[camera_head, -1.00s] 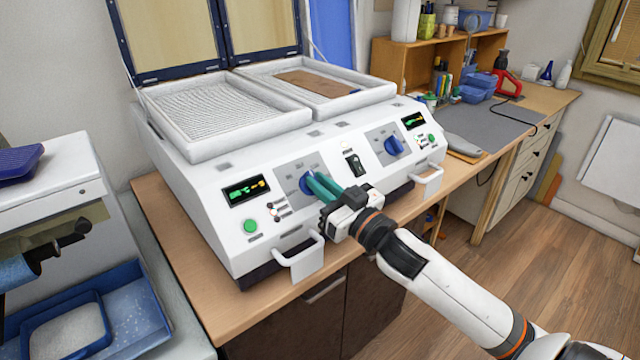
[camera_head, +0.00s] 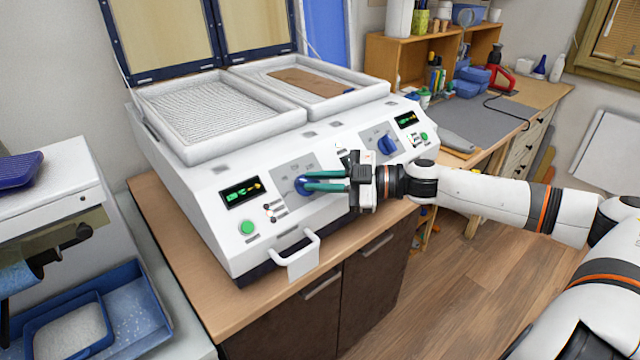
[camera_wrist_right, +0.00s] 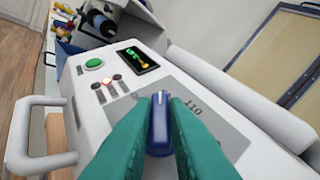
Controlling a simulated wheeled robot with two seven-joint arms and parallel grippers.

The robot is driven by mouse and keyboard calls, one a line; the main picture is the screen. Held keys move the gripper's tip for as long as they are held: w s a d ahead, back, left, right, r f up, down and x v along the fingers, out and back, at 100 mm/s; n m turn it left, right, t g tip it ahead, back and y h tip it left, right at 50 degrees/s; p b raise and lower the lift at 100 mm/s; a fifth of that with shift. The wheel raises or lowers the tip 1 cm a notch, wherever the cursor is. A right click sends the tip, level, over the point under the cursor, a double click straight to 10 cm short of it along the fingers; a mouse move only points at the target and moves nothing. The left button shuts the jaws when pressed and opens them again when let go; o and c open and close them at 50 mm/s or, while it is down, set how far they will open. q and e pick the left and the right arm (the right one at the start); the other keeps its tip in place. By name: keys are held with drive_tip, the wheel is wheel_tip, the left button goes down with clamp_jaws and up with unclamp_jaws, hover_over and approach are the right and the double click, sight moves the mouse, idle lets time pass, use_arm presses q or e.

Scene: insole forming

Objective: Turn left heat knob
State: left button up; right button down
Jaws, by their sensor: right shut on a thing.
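The white insole forming machine (camera_head: 185,205) stands on a wooden counter. Its left heat knob (camera_head: 302,185) is blue and sits on a grey dial plate beside the left display. My right gripper (camera_head: 308,182) comes in from the right, its green fingers on both sides of this knob. In the right wrist view the blue knob (camera_wrist_right: 160,125) stands between the two green fingers, which are shut on it. A pale mark shows on its top, and the number 110 is printed beside it. My left gripper is in neither view.
The right heat knob (camera_head: 387,145) is blue and sits beside the right display. A white handle (camera_head: 305,255) sticks out at the machine's front left. Two trays lie on top, the right one holding a brown sheet (camera_head: 305,82). Blue bins (camera_head: 100,310) stand at the left.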

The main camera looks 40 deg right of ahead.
drive_tip(key=shift+w+d+r+n+g+p, duration=0.1)
drive_tip(key=shift+r+n+g+p, duration=0.1)
drive_tip(key=shift+n+g, duration=0.3)
drive_tip(key=shift+w+r+n+g+p, duration=0.1)
drive_tip(key=shift+n+g+p, duration=0.1)
drive_tip(key=shift+n+g, duration=0.25)
drive_tip(key=n+g+p, duration=0.3)
drive_tip(key=shift+w+r+y+p, duration=0.1)
drive_tip(key=shift+r+y+p, duration=0.1)
drive_tip(key=shift+y+p, duration=0.1)
drive_tip(key=shift+f+n+g+h+p, duration=0.2)
drive_tip(key=shift+n+g+h+p, duration=0.2)
drive_tip(key=shift+n+g+p, duration=0.8)
drive_tip(key=c, duration=1.4)
unclamp_jaws()
drive_tip(key=shift+w, duration=0.1)
drive_tip(key=shift+c, duration=0.2)
